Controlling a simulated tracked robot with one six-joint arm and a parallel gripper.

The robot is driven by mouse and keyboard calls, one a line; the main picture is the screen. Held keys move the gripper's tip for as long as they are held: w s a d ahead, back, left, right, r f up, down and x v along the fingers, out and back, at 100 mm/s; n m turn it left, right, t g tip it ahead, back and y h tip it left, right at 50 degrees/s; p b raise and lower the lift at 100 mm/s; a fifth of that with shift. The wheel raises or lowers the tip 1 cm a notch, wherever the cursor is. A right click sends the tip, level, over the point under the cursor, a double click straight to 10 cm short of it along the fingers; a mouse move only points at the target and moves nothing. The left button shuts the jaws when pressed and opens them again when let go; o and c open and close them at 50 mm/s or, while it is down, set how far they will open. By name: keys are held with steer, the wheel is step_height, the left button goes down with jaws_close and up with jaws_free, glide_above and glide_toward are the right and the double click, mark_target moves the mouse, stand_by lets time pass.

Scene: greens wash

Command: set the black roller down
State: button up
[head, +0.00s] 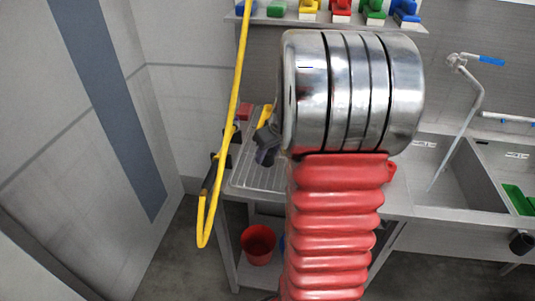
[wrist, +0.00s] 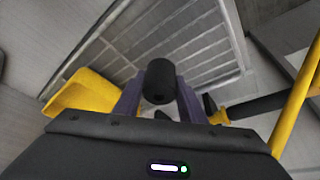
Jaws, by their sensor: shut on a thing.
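The black roller (wrist: 160,80) is a short dark cylinder between the two purple fingers of my gripper (wrist: 159,100) in the wrist view. The gripper is shut on it. Behind it in the wrist view is the ribbed metal drainboard (wrist: 205,45); I cannot tell whether the roller touches it. In the head view my dark gripper (head: 267,148) shows partly at the left of my arm, over the drainboard (head: 250,177). The roller cannot be made out there, as my arm hides much of that area.
A yellow pole (head: 231,100) stands left of my gripper, with a yellow scoop-like thing (wrist: 82,95) nearby in the wrist view. A red block (head: 244,112) sits behind. A red bucket (head: 258,243) is below the counter. Sinks (head: 450,160) lie right. Coloured brushes (head: 341,8) line the shelf.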

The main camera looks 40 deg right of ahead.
steer(key=o, duration=1.1)
steer(key=shift+c, duration=0.2)
steer(key=v, duration=1.2)
steer(key=shift+w, duration=0.1)
steer(key=s+a+r, duration=0.2)
steer(key=a+r, duration=0.1)
steer(key=a, duration=1.5)
steer(key=s+a+f+n+t, duration=0.1)
steer(key=s+a, duration=0.8)
steer(key=a, duration=0.4)
steer(key=shift+s+f+y, duration=0.15)
steer(key=shift+s+y, duration=0.15)
steer(key=shift+s, duration=0.1)
